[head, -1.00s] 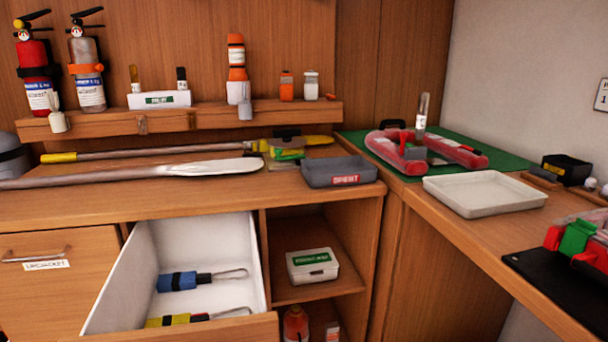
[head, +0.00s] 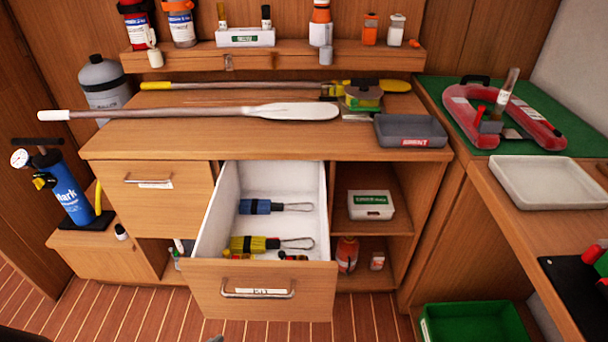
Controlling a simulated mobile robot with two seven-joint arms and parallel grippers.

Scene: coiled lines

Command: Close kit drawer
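The kit drawer (head: 202,285) is pulled well out of the wooden cabinet, below the counter and left of the open shelves. Its front carries a metal bar handle (head: 258,294) and a white label. Inside the white drawer box lie a blue-and-black item (head: 256,207) with a wire loop and a yellow-and-black item (head: 248,244) with a wire loop. Some red and yellow things sit just behind the front panel, partly hidden by it.
A shut drawer (head: 160,200) is to the left. A white case (head: 370,205) stands on the shelf to the right. A blue pump (head: 66,185) stands far left and a green crate (head: 475,325) is on the floor at right. The floor before the drawer looks clear.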

